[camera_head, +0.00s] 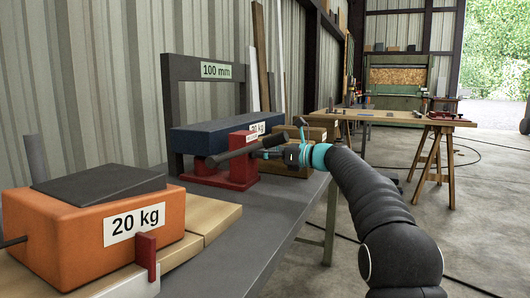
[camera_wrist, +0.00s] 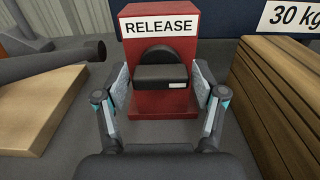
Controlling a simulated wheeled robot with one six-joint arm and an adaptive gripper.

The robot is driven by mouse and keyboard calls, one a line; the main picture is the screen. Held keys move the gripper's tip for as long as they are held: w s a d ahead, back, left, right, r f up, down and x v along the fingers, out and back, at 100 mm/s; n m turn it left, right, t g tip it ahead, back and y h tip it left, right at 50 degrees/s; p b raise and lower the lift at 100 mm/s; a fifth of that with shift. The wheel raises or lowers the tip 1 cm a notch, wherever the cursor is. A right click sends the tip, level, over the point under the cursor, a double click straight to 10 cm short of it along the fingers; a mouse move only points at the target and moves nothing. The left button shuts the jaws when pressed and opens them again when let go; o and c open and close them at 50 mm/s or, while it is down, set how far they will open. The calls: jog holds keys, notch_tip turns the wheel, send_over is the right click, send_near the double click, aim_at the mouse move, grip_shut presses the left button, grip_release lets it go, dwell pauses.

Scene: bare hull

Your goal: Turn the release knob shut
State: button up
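The release knob (camera_wrist: 160,76) is a dark disc with a thick bar across it, on the front of a red block (camera_wrist: 162,20) labelled RELEASE. Its bar lies level in the wrist view, with a small pale mark at the right end. My gripper (camera_wrist: 160,90) is open, one pad on each side of the bar. A narrow gap seems to show at each pad; contact is hard to tell. In the head view my gripper (camera_head: 272,152) is at the red jack (camera_head: 240,170), and the knob's face cannot be made out.
A dark handle bar (camera_wrist: 50,66) sticks out left of the knob. Stacked wooden boards (camera_wrist: 275,100) stand close on the right, beside a 30 kg label. An orange 20 kg block (camera_head: 90,235) sits at the bench's near end. Bare grey bench (camera_head: 255,225) lies between.

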jog(key=c, duration=0.6)
jog(key=shift+c, duration=0.2)
jog(key=shift+n, duration=0.5)
jog(key=n, duration=0.7)
jog(key=shift+s+a+f+b, duration=0.1)
jog(key=shift+s+f+b, duration=0.05)
jog(key=shift+b, duration=0.2)
jog(key=n+b, duration=0.2)
jog(key=n, duration=0.4)
jog(key=shift+f, duration=0.1)
jog(key=shift+n+b, duration=0.6)
jog(key=shift+n, duration=1.3)
jog(key=shift+s, duration=0.1)
